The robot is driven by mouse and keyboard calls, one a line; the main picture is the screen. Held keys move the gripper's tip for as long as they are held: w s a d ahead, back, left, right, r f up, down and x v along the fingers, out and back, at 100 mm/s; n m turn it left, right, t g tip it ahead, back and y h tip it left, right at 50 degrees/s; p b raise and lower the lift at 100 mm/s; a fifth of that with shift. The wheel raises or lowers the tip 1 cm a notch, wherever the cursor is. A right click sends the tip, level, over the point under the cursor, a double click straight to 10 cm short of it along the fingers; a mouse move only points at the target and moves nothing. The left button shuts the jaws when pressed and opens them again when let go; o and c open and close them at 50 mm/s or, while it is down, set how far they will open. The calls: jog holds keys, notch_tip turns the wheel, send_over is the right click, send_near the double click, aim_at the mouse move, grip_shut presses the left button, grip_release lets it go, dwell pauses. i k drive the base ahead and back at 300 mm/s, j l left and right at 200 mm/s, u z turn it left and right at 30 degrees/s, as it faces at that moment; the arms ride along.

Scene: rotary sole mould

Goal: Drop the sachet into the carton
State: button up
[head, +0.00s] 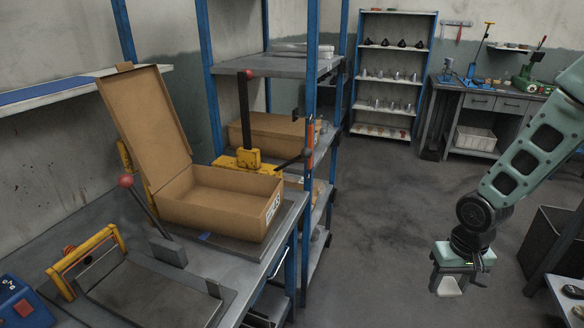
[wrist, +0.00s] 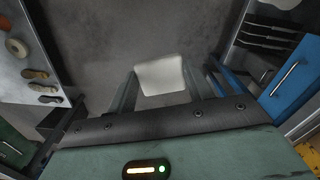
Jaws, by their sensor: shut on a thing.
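The sachet (head: 449,288) is small and white and hangs below my gripper (head: 452,277) at the right of the head view, high over the floor. In the wrist view the sachet (wrist: 162,76) sits between the two fingers of my gripper (wrist: 160,92), which are shut on it. The carton (head: 215,211) is a brown cardboard box on the grey workbench at the left, with its lid (head: 145,115) standing open and leaning back. My gripper is well to the right of the carton.
A blue-posted shelf rack (head: 310,150) with another brown box (head: 272,132) stands behind the carton. A lever (head: 145,205) with a red knob and a yellow-handled mould (head: 88,255) are near the carton's front. Open floor (head: 380,230) lies between bench and gripper.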

aim_at(229, 209)
jog(key=i+l+u, duration=0.1)
jog(key=u, duration=0.35)
jog(key=i+l+u, duration=0.15)
jog(key=u, duration=0.3)
jog(key=i+l+u, duration=0.25)
jog(key=u, duration=0.2)
jog(key=i+l+u, duration=0.1)
jog(key=l+u, duration=0.15)
jog(key=u, duration=0.2)
